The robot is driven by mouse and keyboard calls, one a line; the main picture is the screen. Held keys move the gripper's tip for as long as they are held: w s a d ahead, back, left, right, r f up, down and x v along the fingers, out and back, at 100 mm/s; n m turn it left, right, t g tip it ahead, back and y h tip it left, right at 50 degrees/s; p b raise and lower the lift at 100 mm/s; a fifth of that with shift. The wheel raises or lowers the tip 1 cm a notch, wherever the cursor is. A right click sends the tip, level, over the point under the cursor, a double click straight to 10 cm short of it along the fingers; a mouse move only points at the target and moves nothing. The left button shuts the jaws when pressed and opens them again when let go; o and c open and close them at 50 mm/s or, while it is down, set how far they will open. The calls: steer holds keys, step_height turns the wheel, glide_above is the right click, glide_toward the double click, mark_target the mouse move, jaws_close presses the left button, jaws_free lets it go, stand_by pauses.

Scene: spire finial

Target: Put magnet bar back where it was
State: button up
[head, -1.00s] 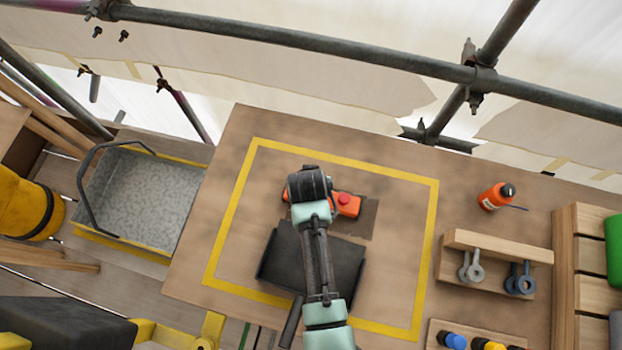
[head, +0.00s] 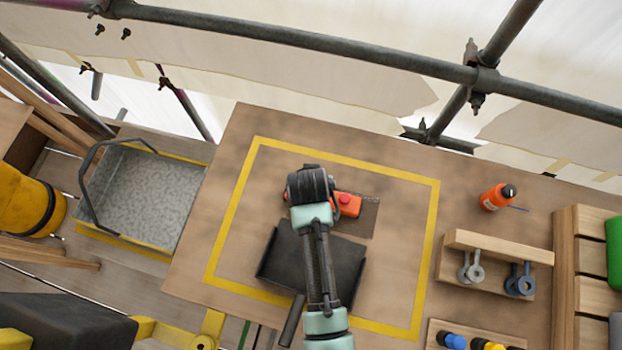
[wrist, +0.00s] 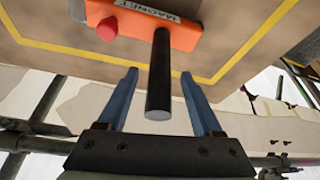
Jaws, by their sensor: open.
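The magnet bar is an orange block labelled MAGNET, with a red knob and a black round handle. In the head view the magnet bar (head: 349,205) lies on the table inside the yellow outline, its left part hidden by my wrist. In the wrist view the magnet bar (wrist: 183,32) is just beyond my fingertips. My gripper (wrist: 159,75) is open, with the black handle between its two blue fingers and a visible gap on each side. In the head view my own wrist hides the fingers.
A dark flat pan (head: 345,262) lies in front of the magnet bar, partly under my arm. A darker patch (head: 366,222) shows beside the bar. An orange bottle (head: 493,198) and a wooden rack (head: 500,247) stand right. A grey bin (head: 135,200) is left.

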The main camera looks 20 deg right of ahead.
steer(key=v, duration=0.9)
steer(key=w+r+n+t, duration=0.1)
steer(key=w+r+t, duration=0.4)
steer(key=r, duration=0.5)
steer(key=w+r+t, duration=0.3)
steer(key=w+r, duration=0.5)
steer(key=r, duration=0.2)
steer(key=w+a+r+n+t, duration=0.25)
steer(key=r+t, duration=0.25)
steer(key=r, duration=1.2)
steer(key=s+a+r+t, duration=0.2)
steer(key=s+r+t, duration=0.1)
steer(key=r, duration=0.6)
steer(key=s+a+r+t+y, duration=0.1)
steer(key=s+r+t, duration=0.3)
steer(key=r, duration=0.6)
steer(key=s+a+r+n+t, duration=0.1)
steer(key=s+a+r+t, duration=0.1)
steer(key=s+r, duration=0.4)
step_height(320, 180, up, 4)
steer(key=shift+a+t, duration=0.35)
steer(key=shift+t, duration=0.35)
